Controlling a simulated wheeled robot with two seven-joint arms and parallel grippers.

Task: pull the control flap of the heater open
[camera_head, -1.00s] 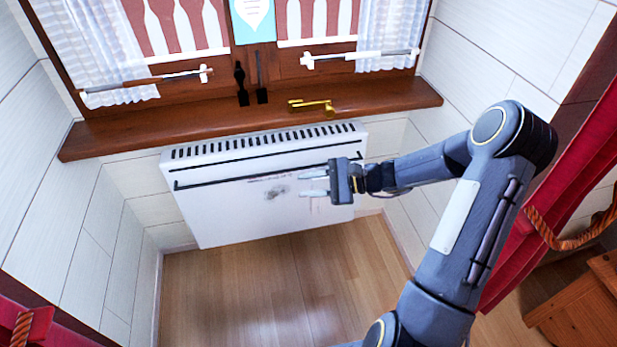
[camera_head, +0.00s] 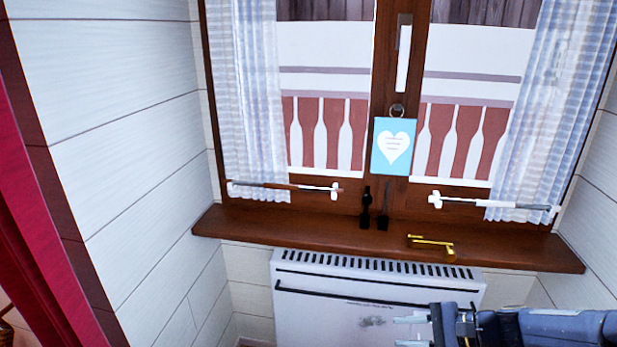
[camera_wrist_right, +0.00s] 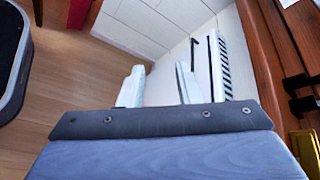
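The white heater (camera_head: 325,312) hangs on the wall under the window sill, with a row of dark slots along its top and a long dark line across its upper front. A dark smudge shows on its front. I cannot make out a separate control flap. My right gripper (camera_head: 412,331) is in front of the heater's right part, its two light fingers apart and nothing seen between them. In the right wrist view the same gripper (camera_wrist_right: 158,84) is open, with the heater (camera_wrist_right: 226,50) beyond the right finger. Whether it touches the heater is unclear. My left gripper is out of view.
The brown window sill (camera_head: 320,235) juts out above the heater. A brass handle (camera_head: 432,243) and two small dark items (camera_head: 373,212) are on or near it. White plank walls close in on both sides. A red curtain (camera_head: 35,220) hangs at the left.

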